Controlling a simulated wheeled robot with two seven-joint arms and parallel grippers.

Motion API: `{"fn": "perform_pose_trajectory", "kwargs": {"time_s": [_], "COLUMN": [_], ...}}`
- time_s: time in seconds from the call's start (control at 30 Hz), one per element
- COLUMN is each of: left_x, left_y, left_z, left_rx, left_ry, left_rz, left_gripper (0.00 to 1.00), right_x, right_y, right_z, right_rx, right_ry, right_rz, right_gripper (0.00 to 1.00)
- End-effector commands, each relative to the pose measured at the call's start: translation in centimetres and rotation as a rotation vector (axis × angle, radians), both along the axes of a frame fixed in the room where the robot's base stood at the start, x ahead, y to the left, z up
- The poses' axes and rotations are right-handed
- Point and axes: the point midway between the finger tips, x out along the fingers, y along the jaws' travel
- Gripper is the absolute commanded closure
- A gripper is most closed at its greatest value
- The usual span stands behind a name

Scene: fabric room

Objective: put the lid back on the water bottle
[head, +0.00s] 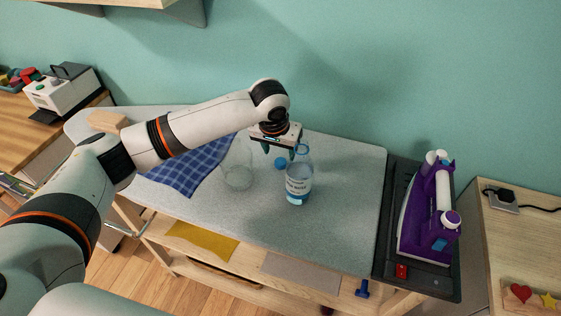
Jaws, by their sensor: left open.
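The clear water bottle (298,188) with a white label stands upright on the grey ironing surface (340,215). Its narrow neck is at the top, with a blue ring around it. The small round blue lid (281,162) lies on the surface just left of and behind the bottle. My left gripper (278,152) is open and points down just above the lid, close behind the bottle neck. Its fingertips are partly hidden by the bottle top, and I cannot tell whether they touch the lid. My right gripper is out of view.
A clear glass (238,176) stands left of the bottle, by a blue checked cloth (190,172). A purple and white iron (428,215) stands on a dark tray at the right. The surface right of the bottle is clear.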

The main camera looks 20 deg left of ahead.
Motion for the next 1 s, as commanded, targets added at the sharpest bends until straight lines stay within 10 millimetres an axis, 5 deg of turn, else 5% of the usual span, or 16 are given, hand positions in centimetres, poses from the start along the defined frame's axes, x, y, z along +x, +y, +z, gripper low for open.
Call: {"fn": "perform_pose_trajectory", "kwargs": {"time_s": [0.17,0.5,0.87,1.0], "left_x": [0.1,1.3,1.4,1.4], "left_y": [0.1,0.2,0.2,0.2], "left_z": [-0.4,-4.7,-5.0,-5.0], "left_rx": [0.002,0.0,0.0,0.0], "left_ry": [0.002,0.002,0.001,0.0], "left_rz": [0.001,0.0,-0.001,-0.001], "left_gripper": [0.46,0.46,0.46,0.65], "right_x": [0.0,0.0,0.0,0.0], "right_y": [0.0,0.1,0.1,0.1], "right_z": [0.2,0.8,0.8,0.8], "right_rx": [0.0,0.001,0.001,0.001], "right_ry": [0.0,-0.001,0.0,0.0], "right_rz": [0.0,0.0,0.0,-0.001], "right_gripper": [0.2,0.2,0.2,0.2]}}
